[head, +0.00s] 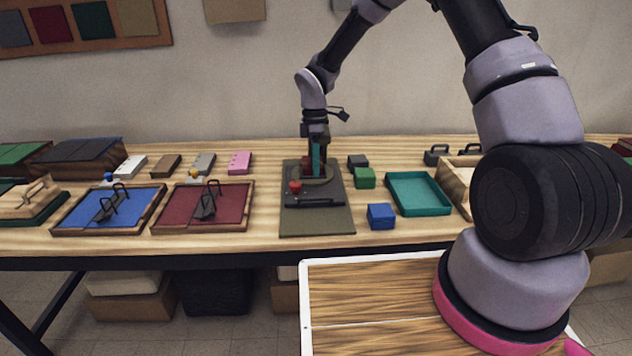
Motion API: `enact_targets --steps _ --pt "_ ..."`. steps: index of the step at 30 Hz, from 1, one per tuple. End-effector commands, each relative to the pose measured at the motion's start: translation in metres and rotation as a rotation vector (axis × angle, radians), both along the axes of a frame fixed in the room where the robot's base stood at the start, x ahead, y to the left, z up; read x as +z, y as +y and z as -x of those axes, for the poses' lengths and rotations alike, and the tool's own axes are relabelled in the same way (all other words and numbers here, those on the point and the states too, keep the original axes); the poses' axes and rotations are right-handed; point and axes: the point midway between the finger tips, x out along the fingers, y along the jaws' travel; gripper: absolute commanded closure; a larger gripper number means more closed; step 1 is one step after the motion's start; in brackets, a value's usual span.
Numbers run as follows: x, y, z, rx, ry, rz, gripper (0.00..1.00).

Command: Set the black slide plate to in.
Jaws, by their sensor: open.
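The black slide plate (330,192) lies on a dark olive base (316,221) in the middle of the table. A dark bar-like handle (315,203) runs across its near part, and a small red knob (295,187) stands at its left. My gripper (314,169) points down over the far part of the plate, above a round tan-rimmed patch. It is open; a teal upright piece and a dark red piece show at its fingers. Whether the fingers touch anything is too small to tell. The gripper hides part of the plate's far end, and I cannot tell the plate's in or out setting.
A green block (364,178), a blue block (381,216) and a teal tray (418,210) stand close on the right. A red velvet panel (230,208) and a blue one (85,212) with handles lie left. Small coloured blocks line the back left.

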Motion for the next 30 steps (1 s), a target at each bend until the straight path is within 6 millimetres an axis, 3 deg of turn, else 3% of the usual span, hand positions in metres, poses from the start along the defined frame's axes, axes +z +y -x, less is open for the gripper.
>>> enact_targets --steps 6,17,20,23,30 --pt "0.024 0.000 -0.005 0.000 -0.001 0.000 0.55" --pt "0.027 0.000 -0.005 -0.001 0.000 0.000 0.55" --pt "0.036 -0.004 -0.006 -0.025 -0.014 0.006 0.55" --pt "0.063 -0.016 -0.005 -0.101 -0.050 0.023 0.55" --pt "0.163 -0.066 0.016 -0.460 -0.189 0.055 0.55"
